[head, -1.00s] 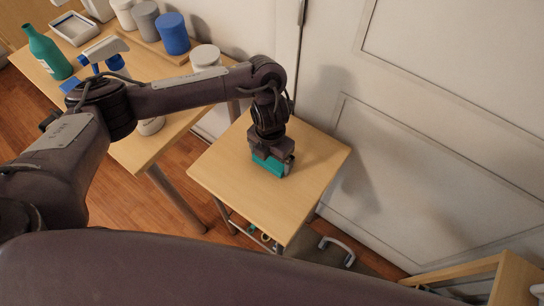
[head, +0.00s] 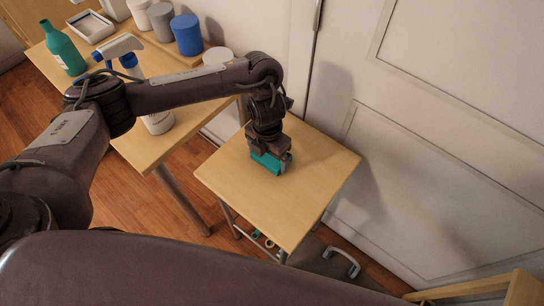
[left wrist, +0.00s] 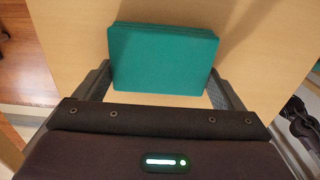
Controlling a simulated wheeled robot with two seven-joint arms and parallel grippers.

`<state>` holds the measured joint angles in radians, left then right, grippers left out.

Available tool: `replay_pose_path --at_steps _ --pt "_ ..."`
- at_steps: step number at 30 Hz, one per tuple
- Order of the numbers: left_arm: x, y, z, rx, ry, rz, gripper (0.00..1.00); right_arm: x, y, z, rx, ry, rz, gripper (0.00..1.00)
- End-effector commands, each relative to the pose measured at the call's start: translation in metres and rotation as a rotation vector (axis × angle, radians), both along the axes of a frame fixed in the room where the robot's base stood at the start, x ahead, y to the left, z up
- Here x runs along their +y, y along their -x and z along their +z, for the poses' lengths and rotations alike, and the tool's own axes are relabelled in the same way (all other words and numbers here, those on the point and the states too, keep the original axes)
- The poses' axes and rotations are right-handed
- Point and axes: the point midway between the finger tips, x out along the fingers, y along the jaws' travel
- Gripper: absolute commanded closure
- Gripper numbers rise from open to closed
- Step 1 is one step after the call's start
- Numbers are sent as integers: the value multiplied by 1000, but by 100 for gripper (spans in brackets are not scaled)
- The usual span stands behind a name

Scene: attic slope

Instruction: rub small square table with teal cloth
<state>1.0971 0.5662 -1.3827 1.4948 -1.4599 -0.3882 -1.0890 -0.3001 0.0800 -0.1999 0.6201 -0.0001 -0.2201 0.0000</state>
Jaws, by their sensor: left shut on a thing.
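The small square table (head: 285,208) has a bare light wood top and stands in the middle of the head view. My left gripper (head: 268,160) is over the table's far left part, pointing down and shut on the teal cloth (head: 266,163). The cloth is a folded flat pad. In the left wrist view the cloth (left wrist: 162,60) sits between the two fingers against the wooden top; whether it touches the wood is hard to tell. My right gripper is not in view.
A longer wooden table (head: 150,148) at left holds a teal bottle (head: 62,47), a spray bottle (head: 118,50), a blue canister (head: 187,34) and a white tray (head: 91,27). A white panelled wall (head: 440,140) stands close behind the small table. A grey handled thing (head: 340,262) is below its near right corner.

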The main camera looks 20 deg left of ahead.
Motion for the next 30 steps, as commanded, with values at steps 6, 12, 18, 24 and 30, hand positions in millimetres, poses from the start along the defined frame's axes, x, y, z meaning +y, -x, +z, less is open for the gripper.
replay_pose_path --at_steps 6,12,18,24,30 --pt "1 1 -1 2 -4 0 30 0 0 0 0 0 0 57" --pt "-7 4 -1 3 -1 -3 30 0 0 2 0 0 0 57" --pt "-18 9 -1 2 -2 -3 30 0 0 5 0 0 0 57" --pt "-19 9 -2 3 -1 -2 30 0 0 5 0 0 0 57" --pt "-22 10 -1 3 0 -3 30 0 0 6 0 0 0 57"
